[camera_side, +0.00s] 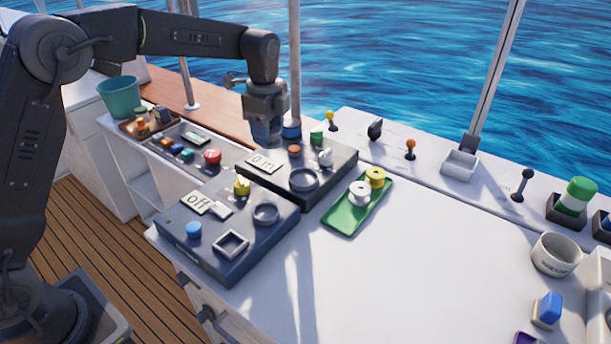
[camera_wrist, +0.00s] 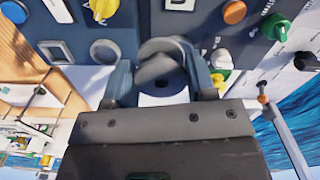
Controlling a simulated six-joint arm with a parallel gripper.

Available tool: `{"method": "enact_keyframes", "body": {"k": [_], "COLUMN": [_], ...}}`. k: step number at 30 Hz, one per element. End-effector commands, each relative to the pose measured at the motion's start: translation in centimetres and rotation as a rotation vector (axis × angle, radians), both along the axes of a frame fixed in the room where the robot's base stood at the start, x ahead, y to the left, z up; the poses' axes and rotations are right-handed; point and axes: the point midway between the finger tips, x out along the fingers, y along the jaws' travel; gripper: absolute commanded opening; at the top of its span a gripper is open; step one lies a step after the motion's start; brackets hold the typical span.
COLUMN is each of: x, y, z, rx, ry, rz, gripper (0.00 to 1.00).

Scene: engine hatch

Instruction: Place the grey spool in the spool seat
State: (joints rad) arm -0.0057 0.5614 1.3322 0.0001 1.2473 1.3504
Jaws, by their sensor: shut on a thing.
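My gripper (camera_side: 265,140) points down at the back left of the far dark panel (camera_side: 340,172) in the side view. In the wrist view, my gripper (camera_wrist: 163,82) is shut on the grey spool (camera_wrist: 160,50), which sits between the two fingers. The spool is hidden in the side view. Each panel has a round ring-shaped recess: one on the far panel (camera_side: 303,180), one on the near panel (camera_side: 265,213). The near recess also shows in the wrist view (camera_wrist: 105,51), left of the fingers. I cannot tell by marking which is the spool seat.
A green tray (camera_side: 342,221) holds a white spool (camera_side: 359,194) and a yellow spool (camera_side: 375,177), right of the far panel. Knobs and buttons, such as an orange button (camera_side: 294,149) and a yellow knob (camera_side: 242,186), stand up from the panels. The front right tabletop is largely clear.

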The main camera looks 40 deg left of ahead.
Motion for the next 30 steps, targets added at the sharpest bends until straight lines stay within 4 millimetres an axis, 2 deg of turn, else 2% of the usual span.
{"method": "enact_keyframes", "body": {"k": [1, 3, 7, 10, 21, 25, 30], "x": [-0.2, -0.4, -0.5, 0.0, 2.6, 3.1, 3.2], "y": [1.6, 3.0, 3.8, 2.4, -4.9, -6.2, -6.6], "z": [0.7, 1.2, 1.4, 0.5, -4.2, -4.9, -5.7], "rx": [-0.001, 0.0, 0.0, -0.001, 0.0, 0.0, 0.001], "ry": [-0.002, 0.0, 0.002, 0.004, 0.001, 0.0, 0.002], "rz": [0.006, 0.004, -0.002, -0.006, -0.005, -0.002, -0.001], "gripper": [0.28, 0.28, 0.28, 0.28, 0.28, 0.28, 0.28]}}
